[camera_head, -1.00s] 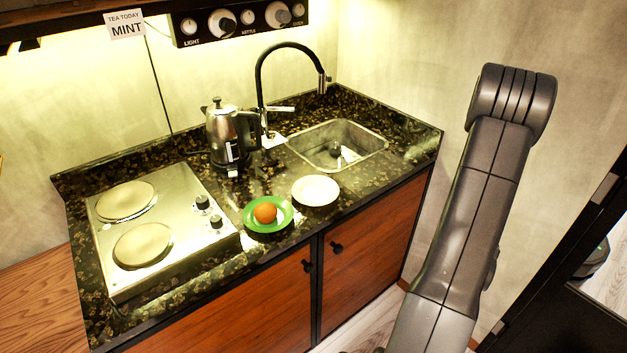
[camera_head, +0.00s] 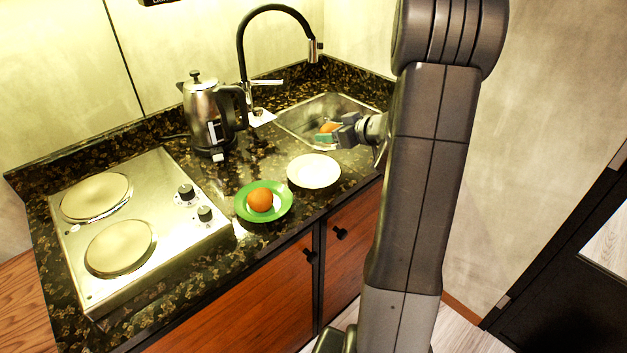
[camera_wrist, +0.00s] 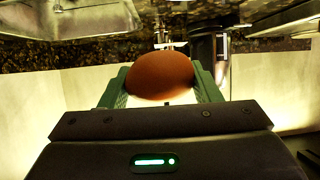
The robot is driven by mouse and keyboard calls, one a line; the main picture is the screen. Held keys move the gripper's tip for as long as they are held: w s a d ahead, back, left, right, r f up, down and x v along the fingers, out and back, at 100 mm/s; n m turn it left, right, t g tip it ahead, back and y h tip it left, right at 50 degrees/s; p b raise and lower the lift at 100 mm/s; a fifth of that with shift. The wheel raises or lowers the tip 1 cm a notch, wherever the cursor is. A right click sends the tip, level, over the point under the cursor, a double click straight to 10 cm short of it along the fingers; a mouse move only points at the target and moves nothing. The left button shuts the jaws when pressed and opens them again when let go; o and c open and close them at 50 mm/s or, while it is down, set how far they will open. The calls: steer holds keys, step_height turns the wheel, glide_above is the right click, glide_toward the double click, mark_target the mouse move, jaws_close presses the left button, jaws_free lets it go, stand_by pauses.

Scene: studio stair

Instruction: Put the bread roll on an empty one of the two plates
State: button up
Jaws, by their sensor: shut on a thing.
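My gripper (camera_head: 328,136) is shut on the bread roll (camera_head: 331,127), a brown rounded thing, and holds it over the sink area at the right of the counter. In the wrist view the roll (camera_wrist: 161,75) sits between the green fingers. The white plate (camera_head: 314,171) is empty and lies to the lower left of my gripper, in front of the sink. The green plate (camera_head: 242,211) bears an orange round fruit (camera_head: 260,199), and lies left of the white plate.
A steel kettle (camera_head: 205,112) stands behind the plates. A black tap (camera_head: 243,60) arches by the sink (camera_head: 297,126). A two-plate hob (camera_head: 170,205) fills the counter's left. Cupboard doors (camera_head: 352,222) are below the front edge.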

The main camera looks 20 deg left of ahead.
mark_target(298, 166)
steer(key=s+a+f+g, duration=0.1)
steer(key=s+a+f+n+b, duration=0.1)
steer(key=f, duration=0.1)
steer(key=s+a+f+n+g, duration=0.1)
steer(key=s+a+f, duration=0.1)
steer(key=shift+s+g+y+b, duration=0.1)
steer(key=shift+g+y+b, duration=0.2)
step_height(298, 166, down, 5)
steer(key=shift+d+r, duration=0.1)
steer(key=shift+b, duration=0.3)
steer(key=o, duration=0.6)
steer(key=shift+o, duration=0.6)
steer(key=shift+r, duration=0.1)
steer(key=v, duration=1.2)
steer(key=shift+p, duration=0.4)
